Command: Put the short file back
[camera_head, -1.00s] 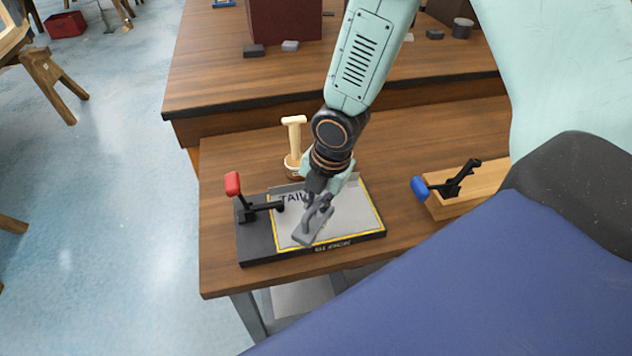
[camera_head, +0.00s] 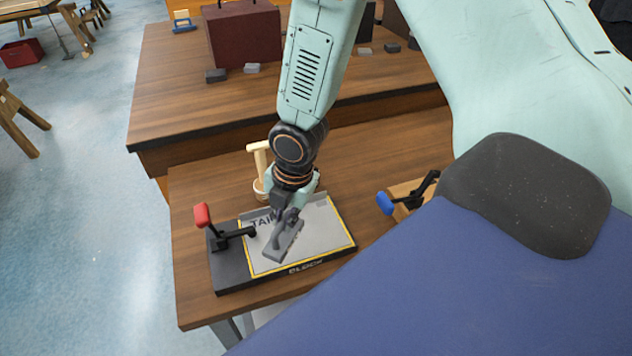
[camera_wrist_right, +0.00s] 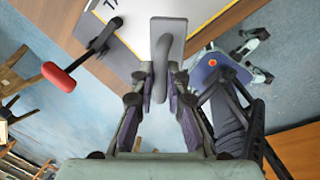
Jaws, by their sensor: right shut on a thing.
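The short file, a small grey block with a looped handle (camera_head: 284,246), is over the light grey panel of a dark board. My right gripper (camera_head: 287,213) is shut on its handle from above. In the right wrist view the file (camera_wrist_right: 178,28) is between the fingertips (camera_wrist_right: 161,75), with the panel behind it. I cannot tell whether the file touches the panel. The board (camera_head: 228,270) has a yellow outline and partly covered lettering. A red-handled clamp (camera_head: 203,216) is at its left side. My left gripper is not in view.
A wooden mallet (camera_head: 259,160) stands in a round holder behind the board. A blue-handled clamp (camera_head: 386,203) on a wooden block is to the right. The wooden bench (camera_head: 195,305) ends just in front of the board. A higher worktop with a dark red box (camera_head: 243,38) is behind.

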